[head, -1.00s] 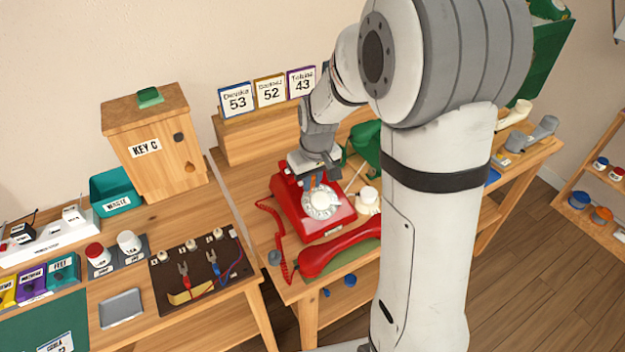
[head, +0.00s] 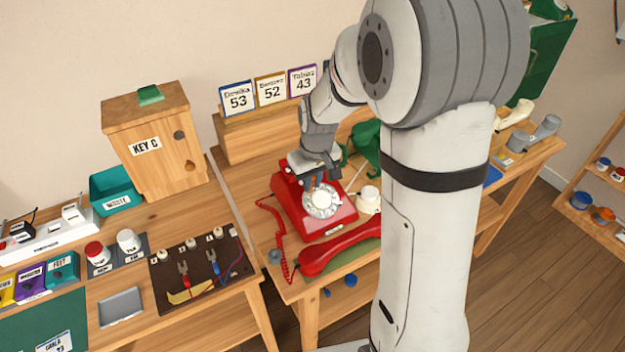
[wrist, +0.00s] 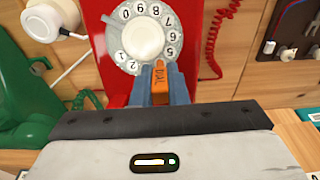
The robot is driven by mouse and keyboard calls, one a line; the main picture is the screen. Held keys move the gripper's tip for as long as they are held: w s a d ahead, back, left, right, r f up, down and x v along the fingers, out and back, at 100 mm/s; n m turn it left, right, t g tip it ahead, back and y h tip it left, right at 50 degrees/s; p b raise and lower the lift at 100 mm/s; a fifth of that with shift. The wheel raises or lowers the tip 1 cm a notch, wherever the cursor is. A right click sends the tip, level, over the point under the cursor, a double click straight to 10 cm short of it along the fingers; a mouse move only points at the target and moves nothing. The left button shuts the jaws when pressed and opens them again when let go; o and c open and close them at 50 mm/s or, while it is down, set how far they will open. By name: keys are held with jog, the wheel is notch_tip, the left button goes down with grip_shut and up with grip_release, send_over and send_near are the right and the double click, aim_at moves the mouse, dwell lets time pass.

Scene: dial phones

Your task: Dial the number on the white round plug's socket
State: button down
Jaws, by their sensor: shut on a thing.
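A red dial phone (head: 292,205) with a white dial (head: 321,201) stands on the right-hand table. My gripper (wrist: 160,85) is over the phone and shut on an orange stick marked DIAL (wrist: 161,76). The stick's tip is at the dial's rim; I cannot tell whether it sits in a finger hole. The dial and its printed digits also show in the wrist view (wrist: 144,38). A white round piece (head: 370,194) with a white cord is beside the phone; it also shows in the wrist view (wrist: 44,22). I cannot read a number at it.
The red handset (head: 335,252) lies off the phone on a green mat, its coiled cord (head: 277,225) at the left. Number cards 53, 52 and 43 (head: 270,90) stand on a wooden block behind. A green phone (head: 365,145) is close on the right. My arm hides part of the table.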

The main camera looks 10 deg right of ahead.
dwell(0.4)
jog(key=shift+w+d, duration=0.4)
jog(key=shift+d, duration=0.1)
jog(key=shift+w+d, duration=0.2)
jog(key=shift+d, duration=0.5)
jog(key=shift+d, duration=0.55)
jog(key=shift+d+f, duration=0.1)
